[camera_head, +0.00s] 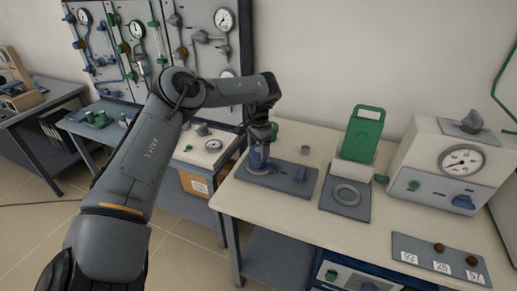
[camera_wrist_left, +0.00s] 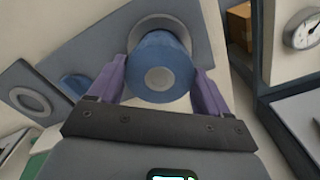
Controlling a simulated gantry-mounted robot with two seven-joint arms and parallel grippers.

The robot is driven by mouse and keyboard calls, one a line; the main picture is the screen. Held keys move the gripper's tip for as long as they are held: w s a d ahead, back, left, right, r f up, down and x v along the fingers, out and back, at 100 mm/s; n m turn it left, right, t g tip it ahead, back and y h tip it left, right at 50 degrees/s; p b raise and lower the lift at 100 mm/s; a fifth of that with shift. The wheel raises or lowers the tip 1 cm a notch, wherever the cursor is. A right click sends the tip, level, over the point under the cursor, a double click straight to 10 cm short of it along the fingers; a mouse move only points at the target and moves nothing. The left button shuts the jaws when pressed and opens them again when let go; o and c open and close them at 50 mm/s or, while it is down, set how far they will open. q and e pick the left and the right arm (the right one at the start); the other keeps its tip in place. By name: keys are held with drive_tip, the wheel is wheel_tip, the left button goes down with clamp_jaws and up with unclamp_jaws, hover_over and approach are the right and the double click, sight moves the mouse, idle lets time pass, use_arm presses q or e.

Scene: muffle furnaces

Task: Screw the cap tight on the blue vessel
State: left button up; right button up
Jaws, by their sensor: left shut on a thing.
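The blue vessel (camera_head: 258,160) stands upright on a dark grey plate at the left of the pale bench, in the head view. My left gripper (camera_head: 262,148) points down onto its top from above. In the left wrist view a round blue cap (camera_wrist_left: 162,58) with a grey disc in its middle sits between the two purple fingers of my left gripper (camera_wrist_left: 158,85). The fingers are shut on it from both sides. The cap hides most of the vessel behind it, and the seam between them does not show. My right gripper is not in view.
To the right are a green stand (camera_head: 362,132), a grey ring (camera_head: 347,194) on a plate, and a white gauge box (camera_head: 447,165). The front middle of the bench (camera_head: 300,222) is clear.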

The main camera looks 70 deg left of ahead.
use_arm(q)
drive_tip(key=shift+f, duration=0.1)
idle(0.3)
drive_tip(key=o, duration=1.2)
drive_tip(key=shift+c, duration=0.2)
wheel_tip(320, 180, up, 11)
drive_tip(key=p, duration=0.2)
drive_tip(key=shift+p, duration=0.4)
